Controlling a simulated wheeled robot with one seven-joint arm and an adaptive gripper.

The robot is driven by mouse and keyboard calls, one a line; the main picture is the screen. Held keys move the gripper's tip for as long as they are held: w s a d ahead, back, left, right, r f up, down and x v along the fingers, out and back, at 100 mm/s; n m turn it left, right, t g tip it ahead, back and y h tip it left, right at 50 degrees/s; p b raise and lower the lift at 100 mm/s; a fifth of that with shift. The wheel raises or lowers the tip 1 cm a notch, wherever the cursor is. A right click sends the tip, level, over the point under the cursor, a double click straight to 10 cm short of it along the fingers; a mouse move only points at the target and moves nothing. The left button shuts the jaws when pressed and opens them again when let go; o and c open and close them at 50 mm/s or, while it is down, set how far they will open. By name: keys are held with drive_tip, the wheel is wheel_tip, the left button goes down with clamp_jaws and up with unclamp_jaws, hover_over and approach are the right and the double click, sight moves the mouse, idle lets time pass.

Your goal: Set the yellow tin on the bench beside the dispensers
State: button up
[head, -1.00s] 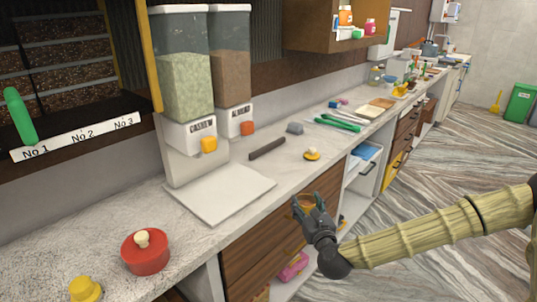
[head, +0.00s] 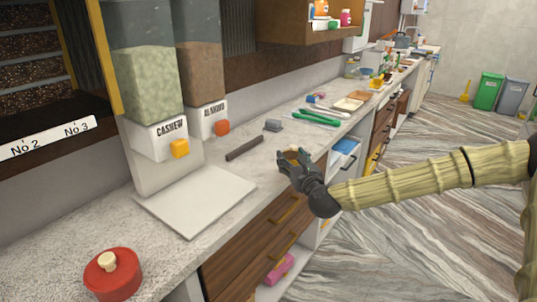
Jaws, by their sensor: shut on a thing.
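My gripper (head: 289,161) is over the front edge of the bench, to the right of the dark bar. It is shut on a small yellow-brown thing (head: 291,154). The fingers hide most of it, and I cannot tell if it is a tin. No other yellow tin shows now. The cashew dispenser (head: 150,95) and the almond dispenser (head: 203,80) stand against the wall, to the left of my gripper. The stone-topped bench (head: 95,240) runs along under them.
A red lidded pot (head: 120,282) stands at the near left. A white board (head: 195,205) lies in front of the dispensers. The dark bar (head: 244,148), a grey block (head: 272,125) and green tongs (head: 316,119) lie farther along. Bare bench lies between pot and board.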

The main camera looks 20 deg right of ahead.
drive_tip(key=w+a, duration=0.1)
drive_tip(key=w, duration=0.3)
drive_tip(key=w+a+p, duration=0.1)
drive_tip(key=w, duration=0.2)
drive_tip(key=w+a+f+p, duration=0.1)
drive_tip(key=w, duration=0.3)
drive_tip(key=shift+w+a, duration=0.3)
drive_tip(key=shift+a, duration=0.1)
drive_tip(key=shift+w+f+p, duration=0.15)
drive_tip(key=shift+f+p, duration=0.15)
drive_tip(key=shift+p, duration=0.15)
drive_tip(key=shift+f+p, duration=0.45)
drive_tip(key=shift+f, duration=1.05)
drive_tip(key=shift+f, duration=0.15)
drive_tip(key=o, duration=1.1)
